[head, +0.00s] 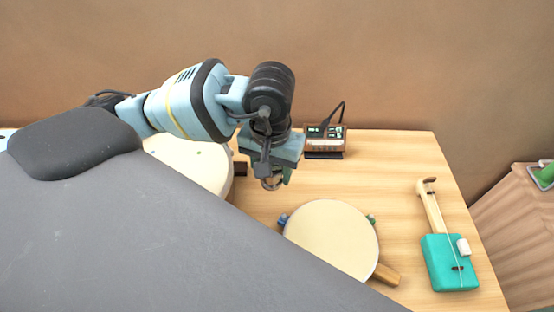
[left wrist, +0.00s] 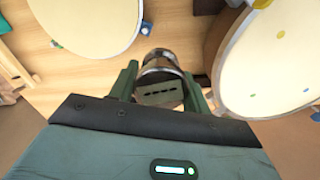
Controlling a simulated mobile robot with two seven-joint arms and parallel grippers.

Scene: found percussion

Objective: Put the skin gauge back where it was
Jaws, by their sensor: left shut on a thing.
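My left gripper (head: 274,178) is above the table, between the two drums and in front of the small box with a display. In the left wrist view its two green fingers (left wrist: 160,72) are shut on a small round metallic thing, which looks like the skin gauge (left wrist: 159,64). The gauge has a shiny rim; the grey slotted part below it may be the gripper's palm. In the head view the gauge is mostly hidden by the gripper. My right gripper is not in view.
A round pale drum (head: 332,238) with side knobs and a wooden handle lies on the table (head: 410,165). A larger drum (head: 200,166) is partly behind my arm. The display box (head: 325,140) stands at the back. A teal stringed instrument (head: 449,262) lies at right.

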